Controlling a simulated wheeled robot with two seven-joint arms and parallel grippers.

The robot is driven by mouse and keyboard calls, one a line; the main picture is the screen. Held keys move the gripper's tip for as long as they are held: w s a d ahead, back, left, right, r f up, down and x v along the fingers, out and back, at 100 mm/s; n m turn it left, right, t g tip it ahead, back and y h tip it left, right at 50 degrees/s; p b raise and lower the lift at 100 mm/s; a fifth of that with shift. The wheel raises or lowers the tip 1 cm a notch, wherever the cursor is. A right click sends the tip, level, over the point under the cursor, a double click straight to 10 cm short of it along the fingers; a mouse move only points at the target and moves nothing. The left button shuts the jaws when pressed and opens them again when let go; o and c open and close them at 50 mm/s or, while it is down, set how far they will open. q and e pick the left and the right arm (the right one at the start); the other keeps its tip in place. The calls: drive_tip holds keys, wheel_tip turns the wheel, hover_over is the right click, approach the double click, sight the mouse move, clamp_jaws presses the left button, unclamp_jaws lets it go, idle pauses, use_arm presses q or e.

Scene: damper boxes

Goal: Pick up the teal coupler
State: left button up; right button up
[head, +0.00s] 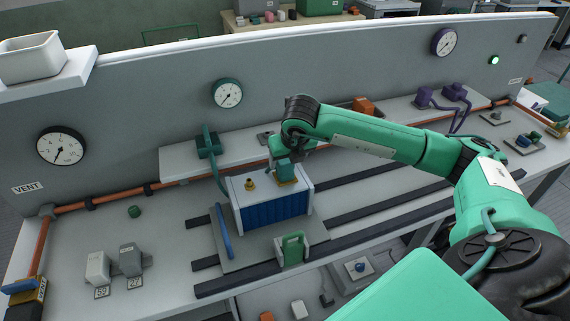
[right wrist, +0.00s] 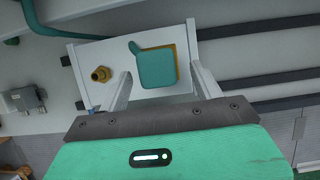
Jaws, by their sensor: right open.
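The teal coupler (head: 286,171) sits on a yellow fitting on top of a white-ended box with a blue ribbed front (head: 272,209). In the right wrist view the coupler (right wrist: 157,70) is a rounded teal block with a small arm at its upper left. My right gripper (right wrist: 160,78) is open, its two pale fingers apart on either side of the coupler, with no clear contact. In the head view my right wrist (head: 290,145) is over the coupler and hides the fingers. My left gripper is not in view.
A bare brass fitting (right wrist: 101,74) stands left of the coupler on the box top. A teal valve with a hose (head: 208,145) is behind the box. Dark rails (head: 370,207) run along the bench.

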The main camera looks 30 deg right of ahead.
sight(286, 161)
drive_tip(key=p+x, duration=0.1)
drive_tip(key=x, duration=0.2)
drive_tip(key=shift+w+a+f+p, duration=0.1)
drive_tip(key=shift+f+p, duration=0.15)
drive_tip(key=shift+p, duration=0.05)
drive_tip(key=shift+w+f, duration=0.1)
drive_tip(key=shift+f, duration=0.3)
drive_tip(key=shift+c, duration=0.3)
drive_tip(key=c, duration=1.1)
drive_tip(key=shift+r, duration=0.2)
drive_tip(key=shift+w+r+b, duration=0.1)
drive_tip(key=shift+r+b, duration=0.25)
drive_tip(key=shift+r, duration=0.3)
wheel_tip(286, 161, up, 18)
drive_tip(key=b, duration=0.4)
drive_tip(key=shift+r, duration=0.25)
